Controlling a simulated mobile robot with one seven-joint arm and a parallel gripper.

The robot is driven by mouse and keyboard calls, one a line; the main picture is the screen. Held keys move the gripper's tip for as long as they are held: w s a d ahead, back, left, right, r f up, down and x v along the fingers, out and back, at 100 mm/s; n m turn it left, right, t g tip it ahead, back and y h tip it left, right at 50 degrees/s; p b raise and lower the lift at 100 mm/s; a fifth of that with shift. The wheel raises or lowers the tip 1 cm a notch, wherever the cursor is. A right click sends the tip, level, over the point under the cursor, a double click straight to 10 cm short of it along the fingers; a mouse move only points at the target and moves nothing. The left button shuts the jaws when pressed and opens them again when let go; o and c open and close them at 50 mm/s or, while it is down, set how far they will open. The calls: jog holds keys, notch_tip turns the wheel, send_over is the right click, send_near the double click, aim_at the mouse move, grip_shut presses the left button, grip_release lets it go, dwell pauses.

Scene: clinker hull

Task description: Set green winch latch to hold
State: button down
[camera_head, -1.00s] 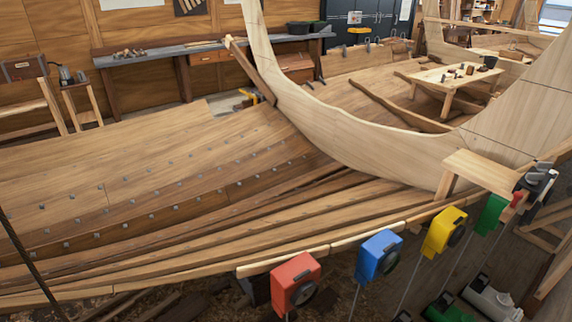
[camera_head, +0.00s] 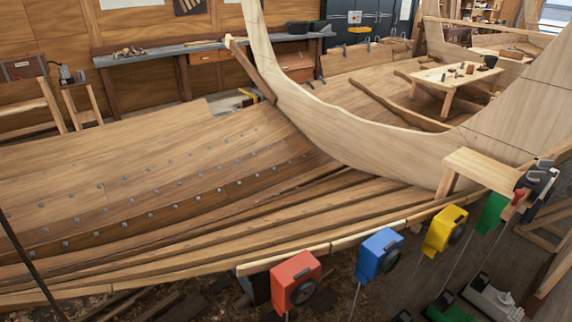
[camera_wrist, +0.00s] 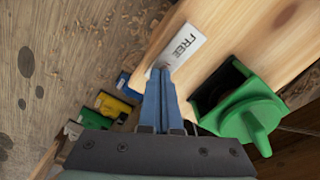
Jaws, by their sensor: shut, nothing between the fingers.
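The green winch (camera_head: 491,213) hangs at the right end of the row along the plank edge in the head view. In the wrist view its green body with a rounded knob (camera_wrist: 250,115) is close, right of my gripper. My gripper (camera_wrist: 160,75) is shut and empty, with its blue fingertips over the wood just below a white label reading FREE (camera_wrist: 184,47). A small red part (camera_head: 518,196) shows between the green winch and my gripper in the head view. The fingers cover the wood below the label, so I cannot tell the latch's position.
Yellow (camera_head: 445,231), blue (camera_head: 380,255) and red (camera_head: 296,282) winches hang to the left along the same edge, with cords below. A wooden stool-like piece (camera_head: 480,168) stands just behind the green winch. The hull planking (camera_head: 150,190) fills the left.

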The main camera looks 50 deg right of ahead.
notch_tip(320, 180, up, 7)
jog(key=p, duration=0.7)
dwell(0.6)
